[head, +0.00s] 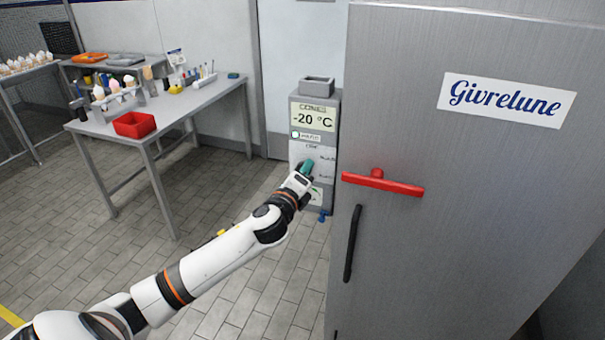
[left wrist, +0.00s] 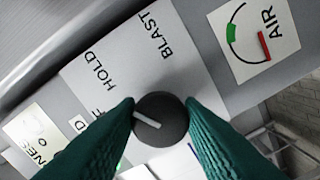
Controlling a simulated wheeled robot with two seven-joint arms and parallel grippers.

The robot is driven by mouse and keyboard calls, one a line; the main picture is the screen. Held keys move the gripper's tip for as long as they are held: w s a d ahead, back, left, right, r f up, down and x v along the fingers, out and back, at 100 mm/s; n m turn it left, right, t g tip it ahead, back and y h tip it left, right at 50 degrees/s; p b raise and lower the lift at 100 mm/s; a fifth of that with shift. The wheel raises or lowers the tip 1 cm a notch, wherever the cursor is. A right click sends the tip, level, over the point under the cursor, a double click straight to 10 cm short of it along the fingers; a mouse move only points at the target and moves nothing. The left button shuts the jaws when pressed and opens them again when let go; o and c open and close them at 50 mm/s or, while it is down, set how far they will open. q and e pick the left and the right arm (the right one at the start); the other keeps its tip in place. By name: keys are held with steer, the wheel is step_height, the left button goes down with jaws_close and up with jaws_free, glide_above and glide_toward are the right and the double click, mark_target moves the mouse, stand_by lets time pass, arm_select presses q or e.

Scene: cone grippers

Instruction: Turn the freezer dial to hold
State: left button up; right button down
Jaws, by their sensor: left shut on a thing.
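The freezer dial is a dark round knob (left wrist: 161,119) with a white pointer line, on a white label plate (left wrist: 150,65) reading HOLD and BLAST; a third word is mostly hidden by a finger. The pointer lies left and slightly up in the left wrist view, roughly towards HOLD; I cannot tell if it lines up exactly. My left gripper (left wrist: 161,116) has its green fingers on both sides of the knob, shut on it. In the head view the left gripper (head: 307,167) is at the grey control cabinet (head: 300,203) and hides the knob. My right gripper is not in view.
The cabinet has a "-20 °C" display (head: 313,118) and an AIR gauge (left wrist: 256,35). A large steel door (head: 460,250) with a red T-handle (head: 382,183) stands close on the right. A steel table (head: 165,110) with a red tray (head: 134,124) stands left. Floor between is clear.

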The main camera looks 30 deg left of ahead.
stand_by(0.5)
arm_select(q)
steer(key=o, duration=1)
steer(key=shift+s, duration=0.1)
steer(key=b+v, duration=0.3)
steer(key=v, duration=0.8)
steer(key=shift+s, duration=0.4)
steer(key=shift+f, duration=0.1)
